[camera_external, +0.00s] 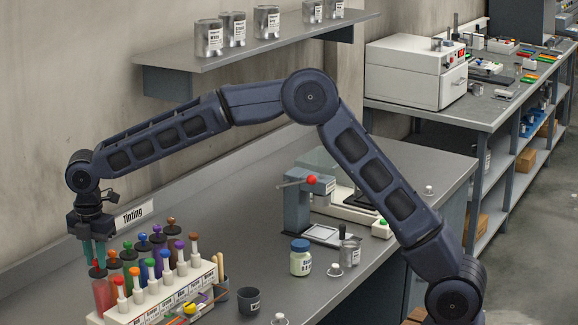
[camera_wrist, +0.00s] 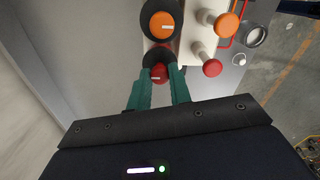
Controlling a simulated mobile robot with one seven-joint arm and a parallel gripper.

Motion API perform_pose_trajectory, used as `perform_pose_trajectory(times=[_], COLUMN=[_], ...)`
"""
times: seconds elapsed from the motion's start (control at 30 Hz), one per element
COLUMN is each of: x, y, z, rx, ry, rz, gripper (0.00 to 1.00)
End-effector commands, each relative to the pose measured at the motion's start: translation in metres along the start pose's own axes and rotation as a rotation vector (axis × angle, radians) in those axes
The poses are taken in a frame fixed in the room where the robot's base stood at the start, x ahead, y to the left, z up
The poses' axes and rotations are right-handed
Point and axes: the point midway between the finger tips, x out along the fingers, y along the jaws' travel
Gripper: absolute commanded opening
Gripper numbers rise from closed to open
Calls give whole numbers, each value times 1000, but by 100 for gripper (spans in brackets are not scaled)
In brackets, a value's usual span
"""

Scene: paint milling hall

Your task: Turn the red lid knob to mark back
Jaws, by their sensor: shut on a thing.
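The red lid knob (camera_wrist: 157,73) is a round red cap with a short white line on its face, on a dark collar, in the wrist view. My gripper (camera_wrist: 158,82) has its green fingers on either side of it, shut on it. In the external view my gripper (camera_external: 94,252) points down over the red bottle (camera_external: 103,293) at the left end of the rack (camera_external: 120,315). The fingers partly hide the knob there. No back mark is legible in either view.
The orange lid knob (camera_wrist: 162,25) sits close beside the red one. Several coloured bottles and white-necked droppers stand in the rack. A dark cup (camera_external: 248,301) and a labelled jar (camera_external: 300,257) stand to the right. The wall is close on the left.

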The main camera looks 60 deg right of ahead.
Motion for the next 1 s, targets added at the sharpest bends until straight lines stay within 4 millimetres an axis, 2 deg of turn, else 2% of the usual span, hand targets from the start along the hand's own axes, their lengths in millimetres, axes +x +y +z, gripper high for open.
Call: perform_pose_trajectory(times=[0.1, 0.13, 0.2, 0.23, 0.5, 0.63, 1.0], x=[-1, -1, -1, -1, -1, -9, -71], y=[1, 1, 1, 1, 0, 0, 1], z=[1, 1, 1, 1, 0, 0, 0], rx=[2, 2, 2, 2, 1, 2, 2], ry=[0, 0, 0, 0, 0, 0, 1], rz=[3, 3, 2, 2, 1, 2, 4], gripper=[0, 26, 40, 42, 42, 42, 42])
